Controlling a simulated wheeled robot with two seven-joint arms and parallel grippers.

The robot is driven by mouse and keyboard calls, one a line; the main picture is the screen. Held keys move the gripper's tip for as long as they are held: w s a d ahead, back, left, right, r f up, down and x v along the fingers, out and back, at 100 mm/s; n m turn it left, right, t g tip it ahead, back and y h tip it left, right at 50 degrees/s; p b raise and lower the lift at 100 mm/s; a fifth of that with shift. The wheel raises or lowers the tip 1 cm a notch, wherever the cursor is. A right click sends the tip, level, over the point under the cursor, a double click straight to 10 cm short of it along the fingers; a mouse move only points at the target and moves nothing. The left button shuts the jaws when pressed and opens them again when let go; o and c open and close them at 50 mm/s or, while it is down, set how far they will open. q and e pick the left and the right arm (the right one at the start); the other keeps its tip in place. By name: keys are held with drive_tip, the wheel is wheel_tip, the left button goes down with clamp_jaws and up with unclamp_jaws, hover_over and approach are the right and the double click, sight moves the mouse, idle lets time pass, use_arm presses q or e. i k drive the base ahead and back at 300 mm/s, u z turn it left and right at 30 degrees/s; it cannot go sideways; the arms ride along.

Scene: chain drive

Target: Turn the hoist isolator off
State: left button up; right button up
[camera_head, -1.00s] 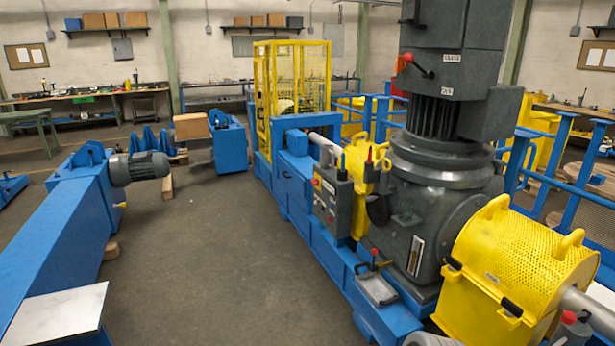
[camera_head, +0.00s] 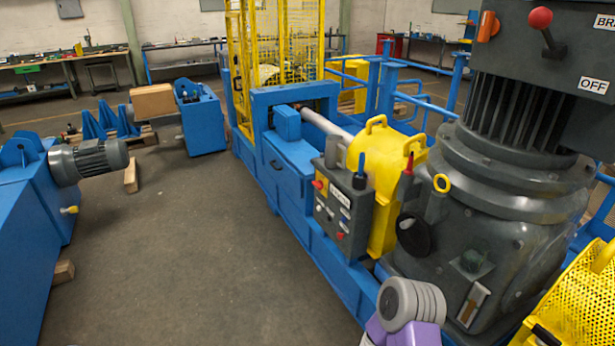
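A grey control box (camera_head: 342,208) stands on the blue frame, with a red-and-yellow knob (camera_head: 320,185) at its upper left, a white label and smaller buttons. On the grey housing at upper right is an orange handle (camera_head: 488,26). Beside it is a red-ball lever (camera_head: 541,19), pointing up, near a partly cut "BR…" label and an "OFF" label (camera_head: 593,85). I cannot read which control is marked as the hoist isolator. Neither gripper shows. A grey ridged and purple part of my own arm is at the bottom edge.
The grey gear unit (camera_head: 500,225) fills the right side. A yellow guard (camera_head: 390,185) stands behind the control box, and a yellow mesh cover (camera_head: 575,310) is at lower right. The floor (camera_head: 190,250) left of the blue frame is clear.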

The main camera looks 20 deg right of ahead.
sight(319, 186)
drive_tip(key=z, duration=0.4)
drive_tip(key=i, duration=0.95)
drive_tip(key=u, duration=0.15)
